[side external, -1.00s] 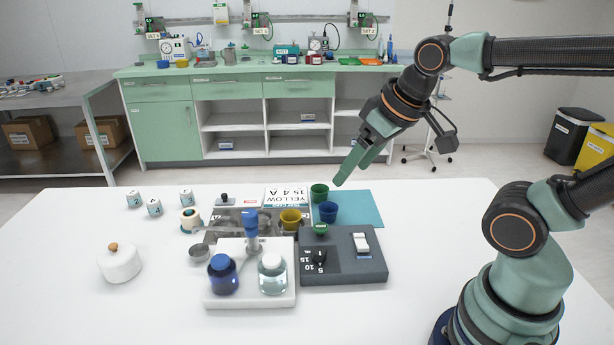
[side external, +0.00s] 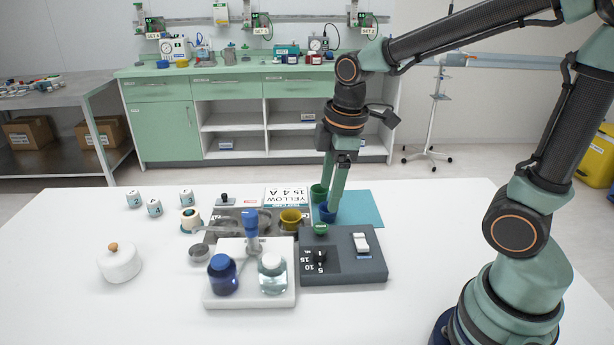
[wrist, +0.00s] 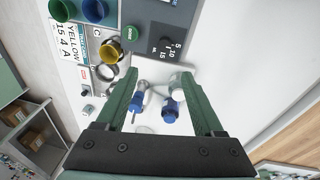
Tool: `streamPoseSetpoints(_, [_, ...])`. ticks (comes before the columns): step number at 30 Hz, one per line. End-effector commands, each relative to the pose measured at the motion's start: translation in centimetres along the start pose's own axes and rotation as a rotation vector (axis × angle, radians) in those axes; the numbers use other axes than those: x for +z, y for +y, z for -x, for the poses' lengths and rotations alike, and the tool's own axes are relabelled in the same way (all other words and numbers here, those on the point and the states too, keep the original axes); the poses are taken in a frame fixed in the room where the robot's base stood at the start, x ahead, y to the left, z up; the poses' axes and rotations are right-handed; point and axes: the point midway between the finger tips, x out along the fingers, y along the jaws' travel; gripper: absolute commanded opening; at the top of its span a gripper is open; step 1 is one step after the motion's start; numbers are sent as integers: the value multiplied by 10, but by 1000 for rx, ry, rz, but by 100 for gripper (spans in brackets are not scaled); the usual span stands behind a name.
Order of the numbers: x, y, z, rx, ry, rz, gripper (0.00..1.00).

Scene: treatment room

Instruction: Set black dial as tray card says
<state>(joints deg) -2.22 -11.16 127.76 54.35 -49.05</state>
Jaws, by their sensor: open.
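The black dial (side external: 320,257) sits on the left part of a dark grey box (side external: 370,268), beside printed marks 5, 10 and 15. The dial also shows in the wrist view (wrist: 165,45). I cannot tell surely which mark it points to. The tray card (side external: 287,196) at the back of the table reads YELLOW 15 4 A; it also shows in the wrist view (wrist: 68,40). My gripper (side external: 330,200) is open and empty, fingers pointing down. In the side view it overlaps the cups behind the box; in the wrist view the dial lies beyond its fingertips (wrist: 161,78).
The box carries a green button (side external: 321,230) and a white switch (side external: 361,242). Yellow (side external: 291,220), blue (side external: 328,213) and green (side external: 318,192) cups stand behind. A white stand (side external: 250,299) with bottles is left of the box.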

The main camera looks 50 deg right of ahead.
Motion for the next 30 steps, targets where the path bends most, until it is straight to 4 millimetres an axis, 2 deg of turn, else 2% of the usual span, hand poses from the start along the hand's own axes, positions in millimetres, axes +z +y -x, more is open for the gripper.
streamPoseSetpoints(3, [-5, 2, -20, -62, -44, 185, 69])
streamPoseSetpoints(9, [-9, 3, -35, -111, -66, 347, 69])
streamPoseSetpoints(14, [-8, 2, -46, -118, -69, 367, 69])
streamPoseSetpoints(17, [-6, 0, -60, -120, -70, 365, 69])
streamPoseSetpoints(24, [-1, -5, -106, -122, -72, 363, 69])
streamPoseSetpoints(30, [1, -8, -136, -118, -70, 363, 69])
